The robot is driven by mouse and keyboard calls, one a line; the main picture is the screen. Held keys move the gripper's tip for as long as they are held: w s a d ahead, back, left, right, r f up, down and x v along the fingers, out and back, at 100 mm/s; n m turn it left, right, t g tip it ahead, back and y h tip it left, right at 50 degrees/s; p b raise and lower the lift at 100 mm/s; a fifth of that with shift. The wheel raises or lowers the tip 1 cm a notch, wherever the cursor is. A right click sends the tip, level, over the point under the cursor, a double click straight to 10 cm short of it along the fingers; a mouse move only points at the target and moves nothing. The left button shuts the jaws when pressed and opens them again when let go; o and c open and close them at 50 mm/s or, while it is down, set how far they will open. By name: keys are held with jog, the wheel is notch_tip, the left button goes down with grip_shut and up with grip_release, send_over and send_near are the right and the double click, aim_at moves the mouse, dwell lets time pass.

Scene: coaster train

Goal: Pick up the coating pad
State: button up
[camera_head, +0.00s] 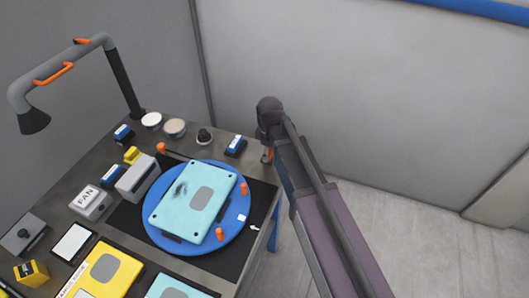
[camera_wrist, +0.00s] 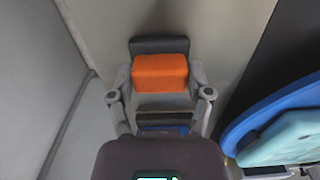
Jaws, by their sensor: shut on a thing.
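My gripper (camera_wrist: 160,78) is shut on an orange block, which I take to be the coating pad (camera_wrist: 160,72). In the wrist view the orange block sits between dark finger pads, with a strip of blue below it. In the head view my gripper (camera_head: 266,150) is at the table's right edge, where a small bit of orange (camera_head: 268,154) shows. My own arm hides most of the gripper and block there. I cannot tell whether the block touches the table.
A blue round plate (camera_head: 248,199) carries a light-blue panel (camera_head: 165,215) with a dark smudge. Left of my gripper stand a blue-and-white block (camera_head: 236,146) and a black knob (camera_head: 204,136). A grey lamp (camera_head: 75,55) arches over the back left. Floor is clear right of the table.

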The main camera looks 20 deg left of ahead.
jog(key=shift+r, duration=0.15)
notch_tip(320, 180, up, 3)
jog(key=p, duration=0.3)
jog(key=shift+r, duration=0.1)
jog(key=shift+s+d+r+p, duration=0.15)
jog(key=shift+s+r+p, duration=0.1)
jog(key=shift+p, duration=0.2)
jog(key=s+d+r+p, duration=0.1)
jog(key=s+d, duration=0.9)
jog(key=s, duration=0.1)
jog(key=shift+s, duration=0.4)
jog(key=o, duration=0.6)
jog(key=shift+c, duration=0.2)
jog(key=c, duration=0.3)
